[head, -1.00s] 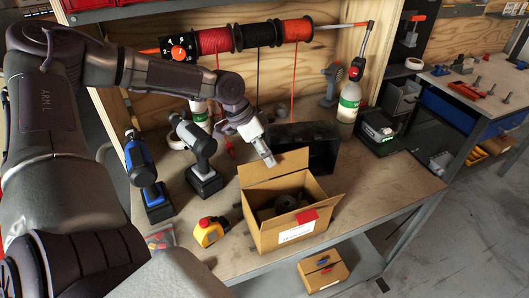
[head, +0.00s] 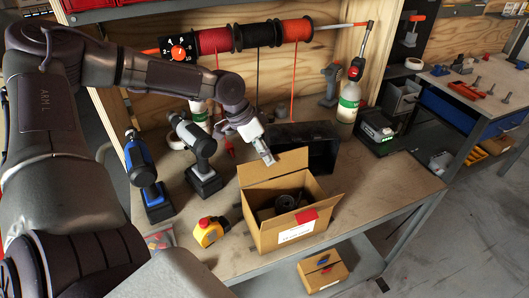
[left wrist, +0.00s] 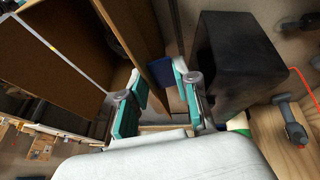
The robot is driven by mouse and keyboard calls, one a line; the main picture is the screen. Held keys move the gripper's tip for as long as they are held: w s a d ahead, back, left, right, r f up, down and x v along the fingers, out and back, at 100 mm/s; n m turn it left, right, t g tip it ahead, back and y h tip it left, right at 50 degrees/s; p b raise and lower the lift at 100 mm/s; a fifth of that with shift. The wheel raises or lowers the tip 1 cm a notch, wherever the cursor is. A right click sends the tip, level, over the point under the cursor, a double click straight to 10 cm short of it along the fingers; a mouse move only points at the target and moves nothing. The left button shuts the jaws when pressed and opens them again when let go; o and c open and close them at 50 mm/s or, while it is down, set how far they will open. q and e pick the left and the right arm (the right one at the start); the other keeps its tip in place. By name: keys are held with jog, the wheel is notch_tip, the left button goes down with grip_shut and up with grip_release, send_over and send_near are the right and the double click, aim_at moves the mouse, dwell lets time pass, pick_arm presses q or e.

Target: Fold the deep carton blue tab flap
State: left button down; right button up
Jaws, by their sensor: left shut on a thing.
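The deep carton (head: 285,228) stands open on the workbench, with dark parts inside. Its back flap (head: 275,170) stands up and leans away from the opening. A red tab (head: 306,216) shows at the front. My left gripper (head: 269,159) is at the top edge of the back flap. In the left wrist view, the blue tab (left wrist: 163,72) on the brown flap (left wrist: 130,28) shows between the fingers of the left gripper (left wrist: 160,92), which is shut on this flap. The blue tab is hidden in the head view. My right gripper is not in view.
A black bin (head: 322,150) stands close behind the carton. Two drills (head: 203,165) (head: 148,180) stand to the left, and a yellow device with a red knob (head: 208,231) is at front left. The bench right of the carton is clear. A smaller box (head: 323,274) is below.

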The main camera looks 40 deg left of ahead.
aim_at(275, 169)
pick_arm(q)
jog(key=shift+s+d+r, duration=0.1)
jog(key=shift+d, duration=0.1)
jog(key=shift+s+d+y, duration=0.1)
jog(key=shift+y, duration=0.2)
jog(key=shift+s+d+t+y+b, duration=0.15)
jog(key=shift+d+t+y+b, duration=0.2)
jog(key=shift+t+y+b, duration=0.25)
jog(key=d+y+b, duration=0.1)
jog(key=b, duration=0.2)
jog(key=s+d+m+t+y+b, duration=0.1)
jog(key=y+b, duration=0.1)
jog(key=b, duration=0.2)
jog(key=shift+s+d+f, duration=0.15)
jog(key=shift+f, duration=0.05)
jog(key=shift+s+d+r+t+y+b, duration=0.15)
jog(key=shift+d+t+y+b, duration=0.2)
jog(key=shift+b, duration=0.55)
jog(key=shift+a, duration=0.1)
jog(key=c, duration=0.9)
grip_release()
